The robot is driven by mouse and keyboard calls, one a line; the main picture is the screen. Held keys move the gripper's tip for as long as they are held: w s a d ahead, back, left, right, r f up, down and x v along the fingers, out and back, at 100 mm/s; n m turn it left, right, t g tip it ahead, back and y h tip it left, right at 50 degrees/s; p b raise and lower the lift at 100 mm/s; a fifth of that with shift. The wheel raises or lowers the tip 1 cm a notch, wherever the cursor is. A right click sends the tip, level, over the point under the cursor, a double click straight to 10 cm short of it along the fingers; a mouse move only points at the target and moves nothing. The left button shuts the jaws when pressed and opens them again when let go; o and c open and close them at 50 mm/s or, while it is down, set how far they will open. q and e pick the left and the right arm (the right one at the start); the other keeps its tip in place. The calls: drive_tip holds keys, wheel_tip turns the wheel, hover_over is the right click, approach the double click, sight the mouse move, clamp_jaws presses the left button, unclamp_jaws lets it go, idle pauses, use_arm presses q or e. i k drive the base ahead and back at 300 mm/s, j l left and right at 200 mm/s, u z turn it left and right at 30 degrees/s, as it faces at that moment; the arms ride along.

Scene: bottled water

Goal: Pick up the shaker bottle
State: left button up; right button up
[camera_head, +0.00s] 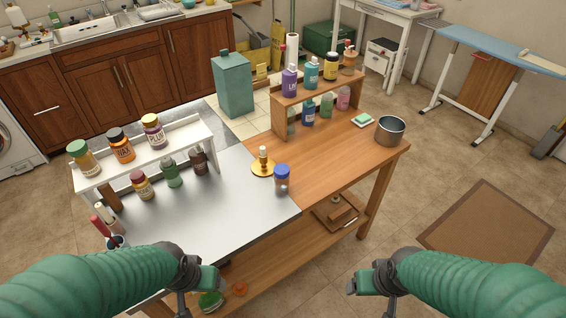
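A small bottle with a blue cap and a darker, see-through body (281,182) stands upright near the front right of the grey table top; it looks like the shaker bottle. My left gripper (198,292) is at the lower left, in front of the table and well short of the bottle. My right gripper (376,294) is at the lower right, also apart from it. Both grippers look open and empty, with their lower fingers partly cut by the picture's bottom edge.
A brass candle holder (263,167) stands close to the left of the bottle. A white rack (195,134) with several jars is on the left, and a wooden rack (283,118) with bottles behind. A metal pot (390,131) stands at the right. The grey top (235,220) before the bottle is clear.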

sight(281, 186)
drive_tip(key=u, duration=0.85)
drive_tip(key=l+u, duration=1.25)
drive_tip(key=u, duration=0.15)
drive_tip(key=k+l+u, duration=0.1)
drive_tip(key=l+u, duration=0.35)
drive_tip(key=k+l, duration=0.1)
drive_tip(key=l, duration=0.3)
drive_tip(key=k+l+u, duration=0.1)
drive_tip(key=l, duration=0.3)
drive_tip(key=k+l, duration=0.15)
drive_tip(key=l, duration=0.25)
drive_tip(key=u, duration=0.05)
